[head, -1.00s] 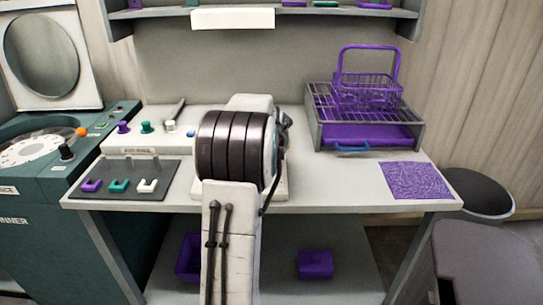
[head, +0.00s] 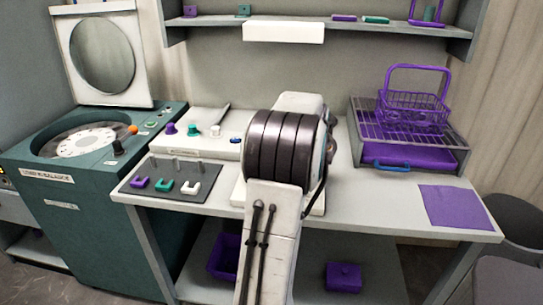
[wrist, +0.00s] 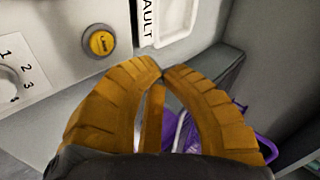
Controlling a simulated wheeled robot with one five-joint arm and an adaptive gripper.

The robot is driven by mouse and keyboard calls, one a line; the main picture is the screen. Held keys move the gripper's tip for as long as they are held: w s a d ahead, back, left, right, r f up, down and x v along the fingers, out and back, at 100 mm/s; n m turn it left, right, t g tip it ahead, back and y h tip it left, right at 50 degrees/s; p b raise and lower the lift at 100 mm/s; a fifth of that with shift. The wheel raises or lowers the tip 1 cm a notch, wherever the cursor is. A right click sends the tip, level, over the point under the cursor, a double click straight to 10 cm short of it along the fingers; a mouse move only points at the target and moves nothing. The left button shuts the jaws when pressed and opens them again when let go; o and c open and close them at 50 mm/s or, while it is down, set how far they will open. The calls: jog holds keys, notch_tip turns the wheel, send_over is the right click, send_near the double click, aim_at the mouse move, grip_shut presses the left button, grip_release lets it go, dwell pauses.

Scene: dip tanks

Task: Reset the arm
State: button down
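My arm (head: 283,146) is in the middle of the head view, folded in front of the worktable. Its banded dark joint faces me, and its far end is hidden behind it, so my gripper does not show there. In the wrist view my gripper (wrist: 161,73) has two ribbed orange-brown fingers that curve inward, with their tips together. No object shows between the tips. Beyond the fingers are a panel with a yellow button (wrist: 101,42) and a numbered dial (wrist: 14,84). Purple parts show behind and between the fingers, partly hidden.
A purple wire basket (head: 412,106) stands on a rack over a purple tray at the table's right. A purple mat (head: 455,207) lies in front. A dark board (head: 171,182) with small U-shaped pieces lies left. A teal machine (head: 90,225) and overhead shelf (head: 380,28) flank the space.

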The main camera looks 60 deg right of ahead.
dwell(0.3)
jog(key=w+a+r+n+t+y+p, duration=0.1)
jog(key=w+a+r+n, duration=0.1)
jog(key=w+a+n, duration=0.4)
jog(key=w+a+r+n+t+y+p, duration=0.1)
jog(key=w+a+r, duration=0.1)
jog(key=w+a, duration=0.7)
jog(key=w+a+r+n+t+y+p, duration=0.1)
jog(key=w+a+n+y+p, duration=0.15)
jog(key=a+n, duration=0.95)
jog(key=s+a+n+y+p, duration=0.1)
jog(key=s+a+n, duration=0.2)
jog(key=a, duration=0.7)
jog(key=s+a+f+n+g+y+p, duration=0.1)
jog(key=s+a+n+y, duration=0.1)
jog(key=s+a, duration=0.3)
jog(key=s+a+n+y+p, duration=0.1)
jog(key=s+a+n, duration=0.2)
jog(key=a, duration=1.1)
jog(key=shift+s+a+f+n+g, duration=0.3)
jog(key=shift+s+n, duration=0.1)
jog(key=shift+n, duration=0.7)
jog(key=shift+r+y, duration=0.1)
jog(key=shift+y, duration=0.15)
